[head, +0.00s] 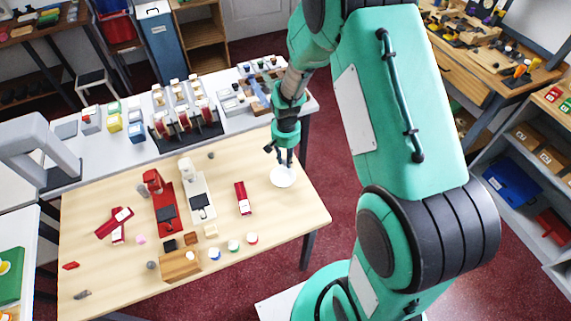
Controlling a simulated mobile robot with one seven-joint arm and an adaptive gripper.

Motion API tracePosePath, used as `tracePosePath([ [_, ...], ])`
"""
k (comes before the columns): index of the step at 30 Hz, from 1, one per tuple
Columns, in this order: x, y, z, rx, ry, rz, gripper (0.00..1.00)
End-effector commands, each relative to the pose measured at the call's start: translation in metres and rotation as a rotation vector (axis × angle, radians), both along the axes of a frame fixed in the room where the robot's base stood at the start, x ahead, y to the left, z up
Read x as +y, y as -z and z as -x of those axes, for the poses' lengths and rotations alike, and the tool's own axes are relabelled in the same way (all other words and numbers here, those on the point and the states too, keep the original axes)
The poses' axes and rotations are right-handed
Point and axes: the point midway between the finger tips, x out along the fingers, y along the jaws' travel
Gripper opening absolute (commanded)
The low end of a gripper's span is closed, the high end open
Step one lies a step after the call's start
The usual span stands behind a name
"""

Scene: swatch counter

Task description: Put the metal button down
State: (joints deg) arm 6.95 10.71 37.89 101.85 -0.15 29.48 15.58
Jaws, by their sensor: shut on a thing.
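My gripper (285,163) points down over a round white dish (283,179) at the right side of the wooden table. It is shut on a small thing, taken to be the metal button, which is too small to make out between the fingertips. The fingertips are just above the dish's far edge. I cannot tell whether they touch it.
A red press (165,203) and a white press (197,192) stand mid-table. A wooden box (180,266) and several small round pots are at the front. The wooden table (290,215) is bare around the dish.

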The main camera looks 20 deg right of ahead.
Motion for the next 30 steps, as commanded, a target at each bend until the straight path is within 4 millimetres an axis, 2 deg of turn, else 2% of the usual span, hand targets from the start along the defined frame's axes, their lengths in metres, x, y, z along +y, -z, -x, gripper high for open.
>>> tracePosePath([
  [12,0.0,0.001,-0.003,0.0,0.0,0.0,0.11],
  [23,0.0,0.033,-0.003,0.0,0.0,0.0,0.11],
  [30,0.0,0.035,-0.003,-0.001,0.0,0.0,0.11],
])
